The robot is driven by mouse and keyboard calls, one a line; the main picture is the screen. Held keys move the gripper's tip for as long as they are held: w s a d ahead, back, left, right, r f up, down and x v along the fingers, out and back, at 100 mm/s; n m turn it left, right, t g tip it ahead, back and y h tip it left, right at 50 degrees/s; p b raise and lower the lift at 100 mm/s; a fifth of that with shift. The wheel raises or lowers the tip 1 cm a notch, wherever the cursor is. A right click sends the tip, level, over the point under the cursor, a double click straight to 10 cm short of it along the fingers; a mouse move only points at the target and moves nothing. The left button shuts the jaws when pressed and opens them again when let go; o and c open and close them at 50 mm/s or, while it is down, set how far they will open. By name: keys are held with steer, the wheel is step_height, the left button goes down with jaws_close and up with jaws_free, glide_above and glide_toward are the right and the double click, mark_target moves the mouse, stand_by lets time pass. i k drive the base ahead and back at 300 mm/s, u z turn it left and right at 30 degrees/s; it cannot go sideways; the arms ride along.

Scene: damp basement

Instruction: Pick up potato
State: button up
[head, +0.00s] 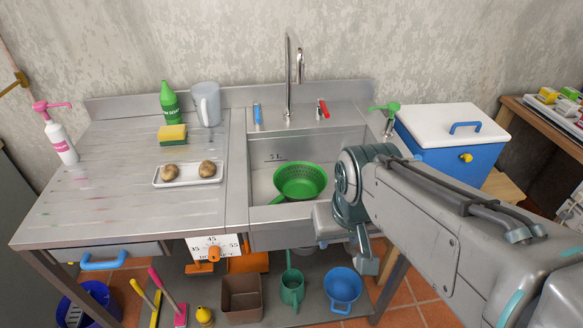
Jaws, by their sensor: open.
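Two brown potatoes lie apart on a small white tray (188,182) on the steel counter, left of the sink. The left potato (170,172) is near the tray's left end. The right potato (207,168) is near its right end. My gripper (346,258) is open and points down in front of the sink's front edge, well to the right of the tray. I see nothing between its fingers. The arm comes in from the right and covers part of the sink's right side.
The sink (345,148) holds a green colander (300,181). A sponge (172,134), green bottle (169,101) and grey jug (207,104) stand behind the tray. A pump bottle (60,140) stands far left. The counter's front left is clear. A blue cooler (440,158) stands right.

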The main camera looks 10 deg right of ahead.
mark_target(206, 169)
steer(key=z, duration=0.55)
steer(key=k, duration=1.3)
steer(key=u, duration=0.1)
steer(key=i, duration=0.55)
steer(key=u, duration=0.5)
steer(key=i, duration=1.15)
steer(key=z, duration=0.7)
